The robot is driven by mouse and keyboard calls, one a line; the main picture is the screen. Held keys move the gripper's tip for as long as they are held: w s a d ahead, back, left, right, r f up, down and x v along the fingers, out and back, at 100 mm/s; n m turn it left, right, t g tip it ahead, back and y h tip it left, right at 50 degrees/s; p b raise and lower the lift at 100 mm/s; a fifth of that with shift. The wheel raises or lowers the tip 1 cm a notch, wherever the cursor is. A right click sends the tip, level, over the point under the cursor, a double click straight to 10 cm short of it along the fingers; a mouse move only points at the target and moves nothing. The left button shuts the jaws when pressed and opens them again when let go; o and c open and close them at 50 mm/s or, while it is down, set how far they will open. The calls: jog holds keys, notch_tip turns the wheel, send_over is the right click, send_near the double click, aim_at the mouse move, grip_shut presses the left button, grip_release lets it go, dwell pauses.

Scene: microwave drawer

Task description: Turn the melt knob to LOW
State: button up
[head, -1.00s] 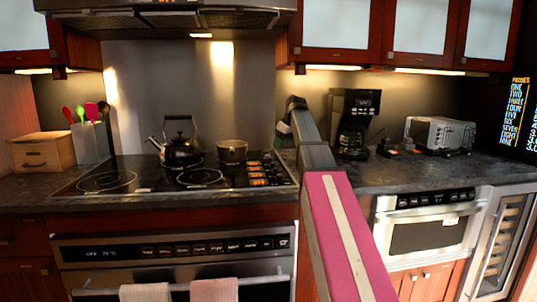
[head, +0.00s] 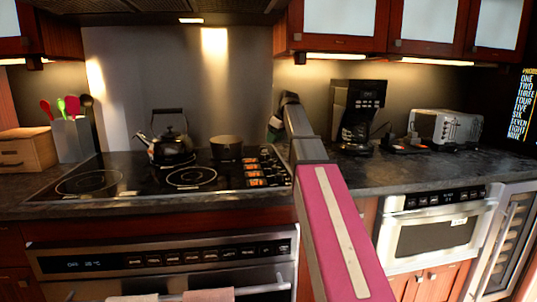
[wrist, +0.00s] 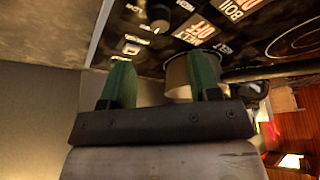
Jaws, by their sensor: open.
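The black glass cooktop (head: 130,180) has a strip of knobs and orange-marked labels (head: 262,170) along its right side. In the wrist view, a dark round knob (wrist: 158,14) with a white mark stands at the top, beside white labels and an orange OFF label.
A kettle (head: 172,145) and a small pot (head: 227,148) stand on the cooktop left of my arm. A coffee maker (head: 357,118) and a toaster (head: 447,128) stand on the right counter. The oven (head: 170,262) and microwave drawer (head: 440,235) are below.

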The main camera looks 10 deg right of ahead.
aim_at(268, 157)
jog(key=x, duration=0.8)
jog(key=shift+f, duration=0.3)
jog(key=c, duration=0.9)
